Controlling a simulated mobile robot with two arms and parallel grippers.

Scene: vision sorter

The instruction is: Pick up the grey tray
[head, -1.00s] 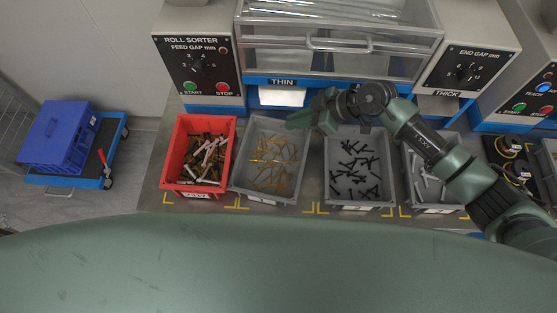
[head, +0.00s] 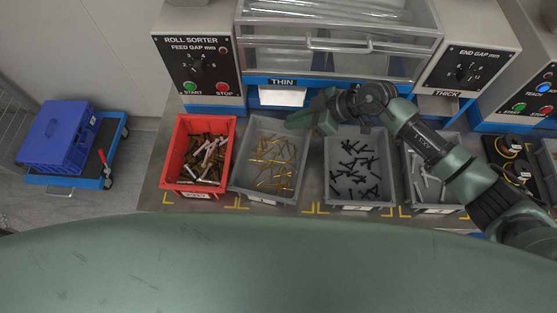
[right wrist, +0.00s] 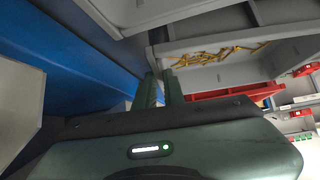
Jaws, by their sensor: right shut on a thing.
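The grey tray (head: 262,129) holding thin gold pins (head: 275,165) sits on the bench between a red tray and another grey tray. My right gripper (head: 299,119) reaches in from the right and is at this tray's far right corner. In the right wrist view, the two fingers (right wrist: 161,80) are shut on the tray's rim (right wrist: 205,40), with the gold pins visible inside. The tray seems to still rest on the bench. My left gripper is in neither view.
The red tray (head: 174,165) stands close on the left. A grey tray of black pins (head: 345,204) and one of pale pins (head: 435,209) stand to the right, under my right arm. The roll sorter (head: 198,70) is behind. A blue crate (head: 58,137) sits on a cart at far left.

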